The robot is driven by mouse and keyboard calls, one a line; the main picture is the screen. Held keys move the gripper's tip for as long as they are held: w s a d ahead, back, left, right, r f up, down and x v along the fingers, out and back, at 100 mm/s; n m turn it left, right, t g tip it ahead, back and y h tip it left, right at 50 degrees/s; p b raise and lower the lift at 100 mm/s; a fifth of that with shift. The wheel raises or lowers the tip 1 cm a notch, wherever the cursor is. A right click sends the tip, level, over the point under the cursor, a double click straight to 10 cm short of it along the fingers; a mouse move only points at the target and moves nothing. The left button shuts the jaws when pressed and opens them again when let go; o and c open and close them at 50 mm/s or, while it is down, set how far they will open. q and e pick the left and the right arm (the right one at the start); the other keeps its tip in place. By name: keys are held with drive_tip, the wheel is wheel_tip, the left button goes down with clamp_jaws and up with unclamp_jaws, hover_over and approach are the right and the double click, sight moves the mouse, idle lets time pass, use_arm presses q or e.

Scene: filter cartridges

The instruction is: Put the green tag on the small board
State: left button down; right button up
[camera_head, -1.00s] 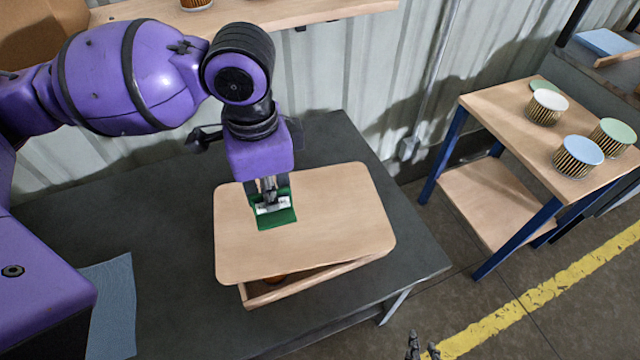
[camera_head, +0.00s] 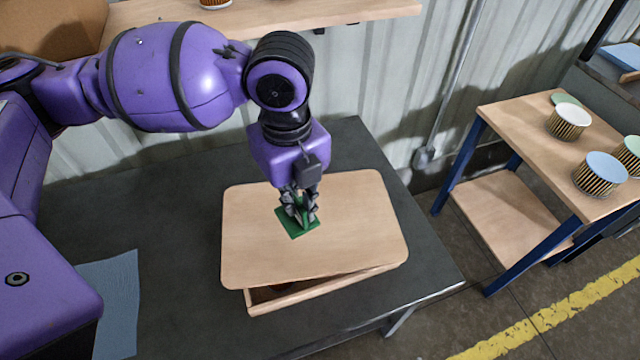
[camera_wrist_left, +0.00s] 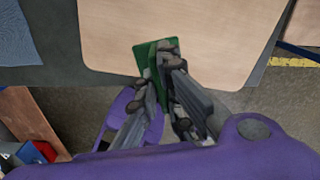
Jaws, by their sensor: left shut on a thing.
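The green tag (camera_head: 298,232) is between the fingers of my left gripper (camera_head: 299,212), which is shut on it. The tag also shows in the left wrist view (camera_wrist_left: 144,60), partly hidden by the fingers. A pale wooden board (camera_head: 350,225) with rounded corners lies under the tag. It shows at the top of the left wrist view (camera_wrist_left: 195,25). The tag is over the board's middle; I cannot tell whether it touches the board. My right gripper is out of view.
The board rests on a shallow wooden box (camera_head: 325,286) on a dark table (camera_head: 180,270), with a gap at its front edge. A blue-grey cloth (camera_head: 115,300) lies at left. A wooden stand (camera_head: 520,115) with several pleated cartridges is at right.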

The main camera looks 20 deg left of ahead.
use_arm(q)
drive_tip(key=w+f, duration=0.1)
drive_tip(key=f, duration=0.1)
drive_tip(key=w+f, duration=0.3)
drive_tip(key=w, duration=0.1)
drive_tip(key=shift+d+f+b, duration=0.3)
drive_tip(key=shift+f+b, duration=0.05)
drive_tip(key=shift+f, duration=0.05)
drive_tip(key=shift+w+f, duration=0.15)
drive_tip(key=shift+f, duration=0.7)
drive_tip(key=shift+w+f, duration=0.1)
drive_tip(key=shift+f, duration=0.75)
drive_tip(key=c, duration=1.9)
unclamp_jaws()
drive_tip(key=shift+f, duration=0.15)
wheel_tip(320, 180, up, 12)
drive_tip(key=shift+r+p, duration=0.2)
drive_tip(key=shift+p, duration=0.1)
